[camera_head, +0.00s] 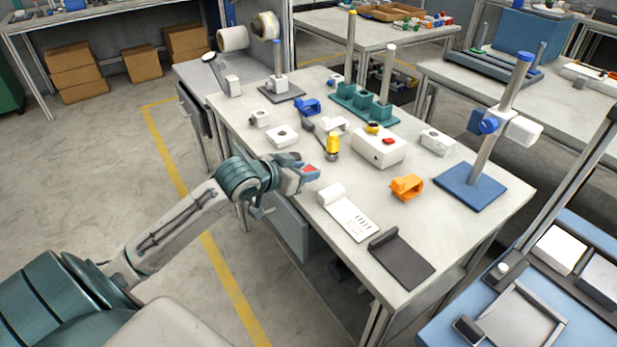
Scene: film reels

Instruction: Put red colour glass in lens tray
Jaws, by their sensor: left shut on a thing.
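My left gripper (303,177) reaches in from the left over the near-left edge of the white table. It is shut on the red colour glass (310,169), of which only a small red patch shows between the fingers. It appears to be above the tabletop, but the exact height is hard to tell. I cannot tell for certain which thing is the lens tray. A flat dark grey tray-like piece (402,262) lies at the table's near corner, to the right of and nearer than the gripper. My right gripper is not in view.
A white card with a roll (348,213), an orange part (407,187), a white box with a red button (379,147) and a yellow bottle (333,146) stand near the gripper. A blue-based post (470,187) stands at the right. Free tabletop lies around the orange part.

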